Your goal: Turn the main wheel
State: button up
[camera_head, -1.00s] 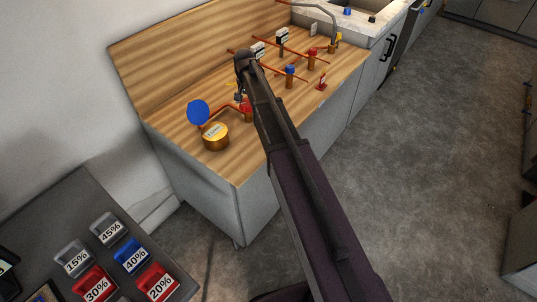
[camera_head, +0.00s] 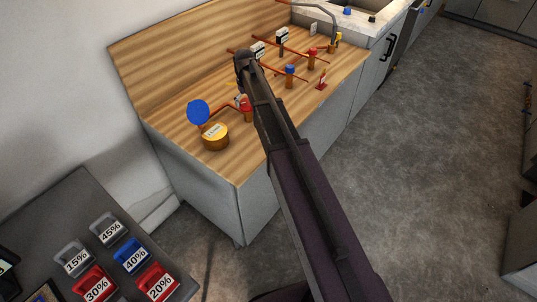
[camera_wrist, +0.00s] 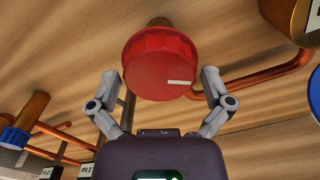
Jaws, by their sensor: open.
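A red round knob (camera_wrist: 160,68) with a white mark on its face fills the upper middle of the wrist view. In the head view the red knob (camera_head: 247,108) stands on a copper pipe on the wooden counter, partly behind my arm. My gripper (camera_wrist: 160,77) is open, with one finger on each side of the red knob and no visible contact. In the head view my gripper (camera_head: 240,100) is small and mostly hidden by my arm. I cannot tell which knob or wheel is the main wheel.
A large blue disc (camera_head: 198,112) and a brass gauge (camera_head: 215,137) stand left of the red knob. Other valves, including a blue-capped one (camera_head: 290,70) and a red-capped one (camera_head: 312,52), stand farther along the counter. Labelled weights (camera_head: 131,256) lie on a dark surface at lower left.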

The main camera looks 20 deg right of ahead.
aim_at(248, 102)
jog(key=n, duration=1.3)
jog(key=shift+n, duration=0.3)
jog(key=shift+r, duration=0.3)
notch_tip(248, 102, up, 13)
jog(key=p, duration=1.4)
jog(key=s+f+m+b, duration=0.4)
jog(key=s+m, duration=0.1)
jog(key=s, duration=0.4)
jog(key=s+f+m+b, duration=0.3)
jog(key=s+m+b, duration=0.1)
jog(key=s, duration=0.6)
jog(key=s+f+m+b, duration=0.4)
jog(key=s+m, duration=0.2)
jog(key=s, duration=0.4)
jog(key=shift+s+f+m, duration=0.2)
jog(key=shift+f+m, duration=0.15)
jog(key=shift+m, duration=0.05)
dwell(0.8)
